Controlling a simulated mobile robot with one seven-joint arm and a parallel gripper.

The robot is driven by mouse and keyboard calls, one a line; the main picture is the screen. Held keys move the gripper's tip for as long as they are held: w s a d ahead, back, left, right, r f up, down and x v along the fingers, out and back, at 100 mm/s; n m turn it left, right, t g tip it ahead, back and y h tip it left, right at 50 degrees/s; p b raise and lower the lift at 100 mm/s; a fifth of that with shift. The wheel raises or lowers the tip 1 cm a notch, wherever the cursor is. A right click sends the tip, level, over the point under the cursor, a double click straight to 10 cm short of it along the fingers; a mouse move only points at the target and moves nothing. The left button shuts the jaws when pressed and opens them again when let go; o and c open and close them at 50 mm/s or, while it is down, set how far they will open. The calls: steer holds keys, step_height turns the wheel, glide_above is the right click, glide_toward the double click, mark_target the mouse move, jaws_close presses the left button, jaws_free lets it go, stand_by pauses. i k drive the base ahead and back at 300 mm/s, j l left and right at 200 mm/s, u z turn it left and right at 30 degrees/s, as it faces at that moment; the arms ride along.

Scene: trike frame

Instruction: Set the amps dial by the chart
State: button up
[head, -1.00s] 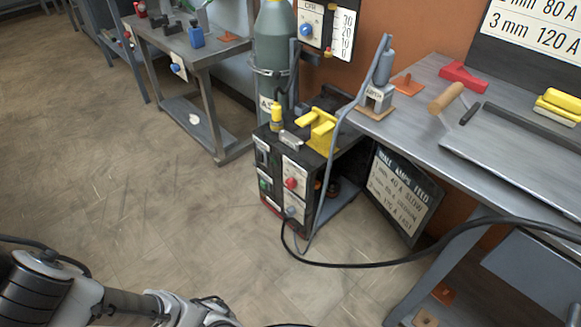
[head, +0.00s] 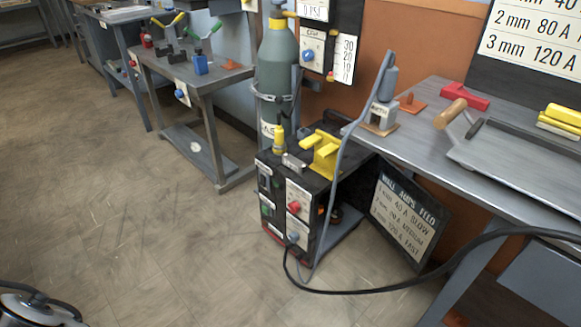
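The black welding machine (head: 325,172) stands on the floor at the middle. Its front has a white upper panel with a red dial knob (head: 294,207) and a lower panel with a blue-grey knob (head: 293,237). The knob labels and settings are too small to read. A dark chart board (head: 405,213) leans under the bench, listing wall, amps and feed: 40 A slow, 80 A medium, 120 A fast. A larger wall chart (head: 535,35) at top right shows 2 mm 80 A and 3 mm 120 A. My gripper is out of view; only part of my arm shows at lower left.
A grey gas cylinder (head: 280,75) stands behind the machine. A steel bench (head: 430,140) is on the right. A black cable (head: 400,290) runs from the machine's front across to the right. A grey table (head: 205,80) stands back left.

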mark_target(293, 207)
steer(key=i+j+z, duration=0.1)
steer(key=z, duration=0.25)
steer(key=j+z, duration=0.3)
steer(key=i+j+z, duration=0.1)
steer(key=j+z, duration=0.25)
steer(key=k+l, duration=0.1)
steer(key=k, duration=0.85)
